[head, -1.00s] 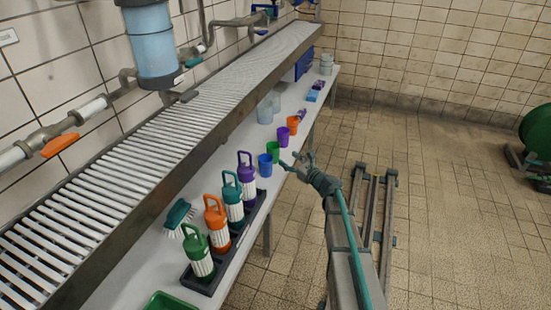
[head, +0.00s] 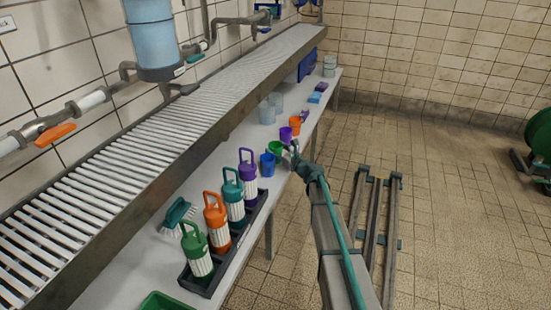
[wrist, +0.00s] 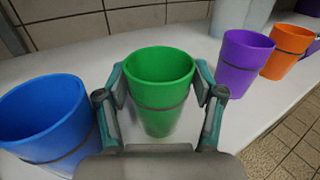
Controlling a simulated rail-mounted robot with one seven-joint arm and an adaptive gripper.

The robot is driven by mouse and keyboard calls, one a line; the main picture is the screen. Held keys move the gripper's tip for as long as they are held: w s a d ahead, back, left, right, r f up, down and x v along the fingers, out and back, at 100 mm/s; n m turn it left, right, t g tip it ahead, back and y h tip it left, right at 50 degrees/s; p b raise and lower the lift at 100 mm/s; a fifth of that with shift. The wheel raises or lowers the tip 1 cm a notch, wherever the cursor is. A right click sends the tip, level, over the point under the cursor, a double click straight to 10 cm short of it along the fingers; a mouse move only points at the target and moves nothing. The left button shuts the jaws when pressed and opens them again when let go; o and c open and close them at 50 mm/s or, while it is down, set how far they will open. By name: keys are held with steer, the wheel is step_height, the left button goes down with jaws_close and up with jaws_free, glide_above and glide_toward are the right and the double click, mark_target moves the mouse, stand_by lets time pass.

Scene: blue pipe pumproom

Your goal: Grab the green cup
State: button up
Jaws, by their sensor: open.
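The green cup (wrist: 162,95) stands upright on the white counter in the wrist view, between the two fingers of my gripper (wrist: 162,100). The fingers are open, one on each side of the cup; I cannot tell whether either touches it. In the head view the green cup (head: 276,147) shows at the counter's front edge, partly hidden by my gripper (head: 289,148).
A blue cup (wrist: 45,120) stands close on the left. A purple cup (wrist: 242,62) and an orange cup (wrist: 287,52) stand to the right. Clear containers (head: 269,108) stand behind. A rack (head: 222,258) of colored bottles is nearer on the counter (head: 125,265).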

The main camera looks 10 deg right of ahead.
steer(key=shift+w+a, duration=0.15)
steer(key=shift+w, duration=0.1)
steer(key=c, duration=0.8)
steer(key=shift+r, duration=0.1)
